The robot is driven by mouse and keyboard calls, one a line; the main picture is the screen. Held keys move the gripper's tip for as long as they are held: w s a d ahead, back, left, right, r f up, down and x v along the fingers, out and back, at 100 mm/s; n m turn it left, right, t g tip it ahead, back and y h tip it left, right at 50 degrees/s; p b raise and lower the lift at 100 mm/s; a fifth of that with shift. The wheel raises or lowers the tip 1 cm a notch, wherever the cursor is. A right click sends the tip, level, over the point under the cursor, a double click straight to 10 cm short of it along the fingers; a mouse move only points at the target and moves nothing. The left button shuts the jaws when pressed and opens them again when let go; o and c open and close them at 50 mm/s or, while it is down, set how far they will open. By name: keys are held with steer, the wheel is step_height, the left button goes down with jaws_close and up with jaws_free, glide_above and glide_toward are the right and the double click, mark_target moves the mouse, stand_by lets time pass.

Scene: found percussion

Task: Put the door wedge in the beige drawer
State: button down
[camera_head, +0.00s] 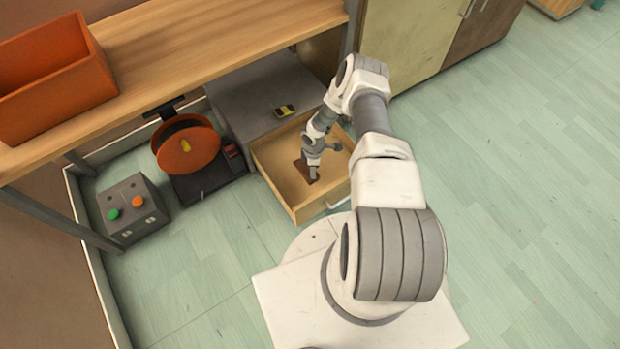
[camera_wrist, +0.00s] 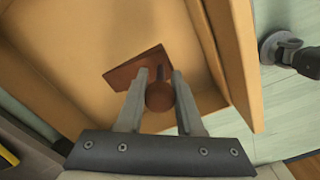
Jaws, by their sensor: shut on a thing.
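The beige drawer (camera_head: 273,176) is pulled out from the low grey cabinet beneath the wooden bench. In the wrist view its walls (camera_wrist: 232,60) surround my gripper's fingers. The door wedge (camera_wrist: 135,72) is a reddish-brown piece with a rounded part between the fingers. In the head view the wedge (camera_head: 303,171) shows small and dark within the drawer's outline. My gripper (camera_wrist: 160,78) is shut on the wedge, pointing down into the drawer. I cannot tell whether the wedge touches the drawer bottom. The fingers partly hide it.
The grey cabinet (camera_head: 262,88) has a small yellow and black object (camera_head: 285,110) on top. An orange round pan (camera_head: 187,147) on a dark base stands left of the drawer. A grey button box (camera_head: 130,205) is farther left. The floor at right is clear.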

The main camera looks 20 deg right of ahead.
mark_target(310, 179)
steer(key=shift+s+a+f, duration=0.45)
steer(key=shift+a+f, duration=0.05)
steer(key=shift+a, duration=0.25)
steer(key=shift+f, duration=0.3)
step_height(310, 179, down, 4)
steer(key=shift+r+b, duration=0.2)
steer(key=shift+b, duration=0.9)
steer(key=shift+r, duration=0.1)
steer(key=c, duration=0.5)
jaws_free()
steer(key=shift+c, duration=0.2)
